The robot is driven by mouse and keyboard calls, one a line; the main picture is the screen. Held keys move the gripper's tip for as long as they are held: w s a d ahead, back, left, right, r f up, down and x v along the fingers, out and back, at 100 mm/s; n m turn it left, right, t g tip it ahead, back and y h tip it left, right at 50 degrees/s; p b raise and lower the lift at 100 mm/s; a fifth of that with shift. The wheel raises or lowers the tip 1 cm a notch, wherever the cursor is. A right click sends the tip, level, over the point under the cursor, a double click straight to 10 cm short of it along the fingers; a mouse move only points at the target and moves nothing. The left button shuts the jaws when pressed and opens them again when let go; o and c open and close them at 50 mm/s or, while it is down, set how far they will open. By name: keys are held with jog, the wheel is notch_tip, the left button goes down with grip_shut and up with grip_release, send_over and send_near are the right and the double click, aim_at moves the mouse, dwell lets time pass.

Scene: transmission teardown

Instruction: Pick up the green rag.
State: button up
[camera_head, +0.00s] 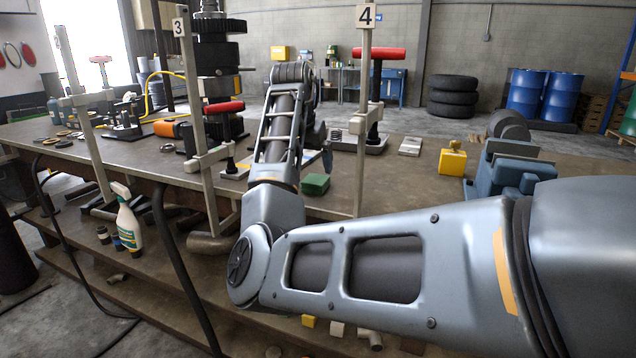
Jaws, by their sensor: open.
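The green rag (315,184) looks like a small folded block. It lies on the workbench near its front edge, just right of my forearm. My gripper (324,156) shows only in part behind my forearm, pointing down above and slightly beyond the rag. It is open. I see nothing held in it, and most of its fingers are hidden. It looks apart from the rag, but the exact gap cannot be told.
The workbench (415,185) has clamp posts marked 3 (190,95) and 4 (364,95) along its front edge. A yellow block (452,162) and a blue vise (505,172) stand to the right. A gear stack (218,60) stands behind left.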

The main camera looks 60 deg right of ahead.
aim_at(314, 181)
jog(key=shift+d+p+x, duration=0.15)
jog(key=shift+x, duration=1.45)
jog(key=shift+d+p+x, duration=0.1)
jog(key=shift+p+x, duration=0.05)
jog(key=shift+x, duration=1.45)
jog(key=shift+r, duration=0.1)
jog(key=shift+c, duration=0.4)
jog(key=c, duration=1)
